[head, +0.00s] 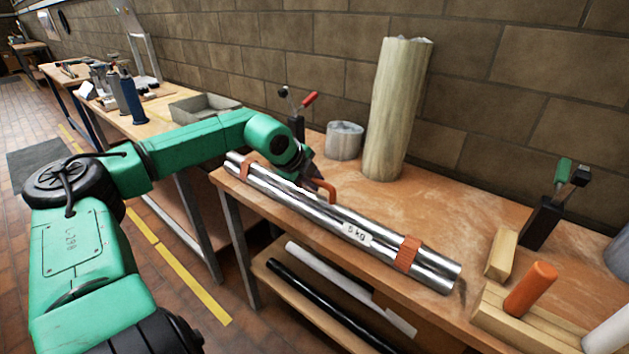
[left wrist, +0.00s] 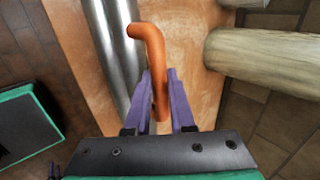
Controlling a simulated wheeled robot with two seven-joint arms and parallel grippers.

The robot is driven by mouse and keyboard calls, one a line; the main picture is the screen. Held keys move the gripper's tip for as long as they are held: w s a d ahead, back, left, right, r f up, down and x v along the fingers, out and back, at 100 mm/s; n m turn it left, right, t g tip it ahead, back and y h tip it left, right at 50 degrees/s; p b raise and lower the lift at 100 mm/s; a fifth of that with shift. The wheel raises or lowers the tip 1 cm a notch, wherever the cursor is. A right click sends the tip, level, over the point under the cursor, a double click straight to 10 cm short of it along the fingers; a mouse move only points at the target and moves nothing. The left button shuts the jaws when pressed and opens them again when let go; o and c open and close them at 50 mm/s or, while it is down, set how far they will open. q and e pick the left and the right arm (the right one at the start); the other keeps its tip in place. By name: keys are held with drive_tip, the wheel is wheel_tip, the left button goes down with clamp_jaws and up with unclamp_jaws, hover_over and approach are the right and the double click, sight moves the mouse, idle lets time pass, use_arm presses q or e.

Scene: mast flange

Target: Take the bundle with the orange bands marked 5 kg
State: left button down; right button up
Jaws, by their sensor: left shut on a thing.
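The bundle (head: 372,240) of shiny steel tubes lies along the front of the workbench. It has orange bands, a white "5 kg" label and a bent orange handle (head: 325,187) near its middle. My left gripper (head: 311,178) is at the handle, above the tubes. In the left wrist view the purple fingers of my left gripper (left wrist: 159,75) stand on either side of the orange handle (left wrist: 150,45) and are shut on it. A steel tube of the bundle (left wrist: 117,50) runs beside it. My right gripper is not in view.
Behind the bundle on the workbench (head: 345,168) stand a tall pale roll (head: 396,110), a grey can (head: 344,140) and a red-handled clamp (head: 297,120). A wooden block with an orange peg (head: 530,288) is at the right. Tubes lie on the lower shelf (head: 300,300).

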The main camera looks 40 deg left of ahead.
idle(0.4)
use_arm(q)
drive_tip(key=shift+r+p, duration=0.45)
drive_tip(key=shift+r, duration=0.35)
drive_tip(key=shift+r+p, duration=1.15)
drive_tip(key=shift+r, duration=1.6)
drive_tip(key=shift+f, duration=0.1)
